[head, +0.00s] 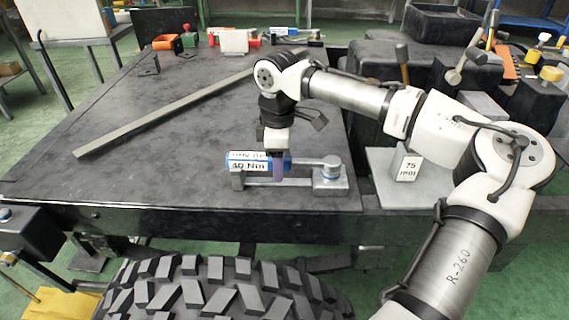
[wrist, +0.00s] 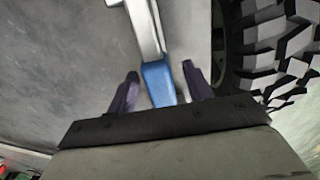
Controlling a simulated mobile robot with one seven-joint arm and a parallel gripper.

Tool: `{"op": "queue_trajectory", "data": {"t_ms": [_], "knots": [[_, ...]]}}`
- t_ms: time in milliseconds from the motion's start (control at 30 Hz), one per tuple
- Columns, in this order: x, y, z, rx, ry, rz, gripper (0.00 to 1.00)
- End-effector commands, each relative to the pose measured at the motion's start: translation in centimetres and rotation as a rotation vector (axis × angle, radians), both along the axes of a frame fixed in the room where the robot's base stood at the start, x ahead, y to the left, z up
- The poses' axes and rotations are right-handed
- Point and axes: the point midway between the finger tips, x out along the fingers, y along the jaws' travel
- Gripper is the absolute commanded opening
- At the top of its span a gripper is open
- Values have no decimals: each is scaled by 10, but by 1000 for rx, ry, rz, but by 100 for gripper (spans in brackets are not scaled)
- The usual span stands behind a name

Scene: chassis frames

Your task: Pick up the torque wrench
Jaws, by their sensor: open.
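The torque wrench (head: 240,165) has a blue handle with white labels, one reading 40 Nm, and a silver shaft and head to the right. It lies across a grey stand (head: 325,185) near the front edge of the dark table. My gripper (head: 278,170) points down over the right part of the handle. In the wrist view, the open fingers of my gripper (wrist: 159,75) stand on either side of the blue handle of the torque wrench (wrist: 157,80), with gaps visible. Whether the fingers reach below the handle is hard to tell.
A long grey bar (head: 165,110) lies diagonally on the table (head: 120,175). A plate with a 75 mm block (head: 408,168) is to the right. A large black tyre (head: 225,290) stands in front of the table.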

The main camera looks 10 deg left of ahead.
Motion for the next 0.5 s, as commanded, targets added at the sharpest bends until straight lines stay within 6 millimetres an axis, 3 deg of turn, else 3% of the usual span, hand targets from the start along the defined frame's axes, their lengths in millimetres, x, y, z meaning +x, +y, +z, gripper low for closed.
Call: {"op": "queue_trajectory", "data": {"t_ms": [233,500], "knots": [[0,0,-1,1,-1,-1,50],[0,0,-1,1,-1,-1,14]]}}
